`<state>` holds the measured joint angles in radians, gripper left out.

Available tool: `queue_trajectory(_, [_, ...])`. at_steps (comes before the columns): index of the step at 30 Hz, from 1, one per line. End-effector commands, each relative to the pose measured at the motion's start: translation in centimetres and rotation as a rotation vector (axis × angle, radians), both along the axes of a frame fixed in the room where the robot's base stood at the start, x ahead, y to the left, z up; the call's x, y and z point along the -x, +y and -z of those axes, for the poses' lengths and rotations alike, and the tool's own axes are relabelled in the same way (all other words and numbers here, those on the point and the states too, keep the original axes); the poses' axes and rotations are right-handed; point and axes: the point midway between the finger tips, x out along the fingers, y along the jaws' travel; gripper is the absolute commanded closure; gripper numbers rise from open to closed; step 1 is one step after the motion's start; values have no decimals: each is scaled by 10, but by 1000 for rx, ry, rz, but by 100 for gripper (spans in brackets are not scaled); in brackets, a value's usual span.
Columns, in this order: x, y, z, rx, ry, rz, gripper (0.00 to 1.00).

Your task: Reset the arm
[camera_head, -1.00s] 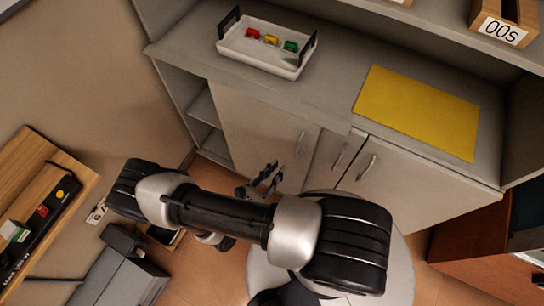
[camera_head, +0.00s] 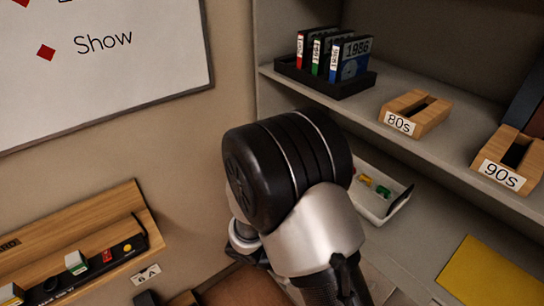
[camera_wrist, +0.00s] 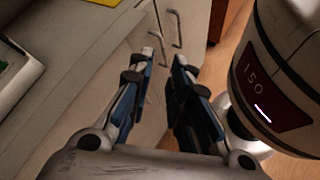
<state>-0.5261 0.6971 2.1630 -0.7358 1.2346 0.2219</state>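My gripper (camera_wrist: 164,60) shows in the wrist view with its two dark, blue-edged fingers apart and nothing between them. It is open and empty, in front of the cabinet doors (camera_wrist: 115,85). In the head view my arm (camera_head: 295,190) is folded up large in the middle of the picture, and the gripper itself cannot be made out there. The arm hides part of the cabinet and of the white tray.
The white tray (camera_head: 369,203) with small coloured pieces is right of the arm in the head view. A yellow mat (camera_head: 492,277) lies on the counter. Above, a shelf (camera_head: 450,152) holds disks in a black holder (camera_head: 346,87) and wooden blocks. A wooden wall rack (camera_head: 95,235) is left.

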Motion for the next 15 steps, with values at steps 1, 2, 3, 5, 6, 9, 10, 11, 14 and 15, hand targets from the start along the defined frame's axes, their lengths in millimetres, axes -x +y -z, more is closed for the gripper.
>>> queue_trajectory(1, [2, -2, -17, -61, -50, 60, 82])
queue_trajectory(2, [5, -2, -25, -93, -74, 92, 82])
queue_trajectory(3, [8, -3, -35, -137, -107, 135, 82])
queue_trajectory(5, [13, -3, -50, -204, -159, 197, 82])
queue_trajectory(6, [16, -3, -59, -248, -194, 236, 82])
queue_trajectory(9, [26, -3, -82, -358, -290, 326, 82])
queue_trajectory(10, [28, -3, -89, -392, -320, 353, 82])
queue_trajectory(11, [31, -2, -95, -425, -350, 378, 82])
queue_trajectory(14, [40, -1, -116, -535, -456, 455, 82])
queue_trajectory(15, [43, 0, -124, -578, -500, 484, 82])
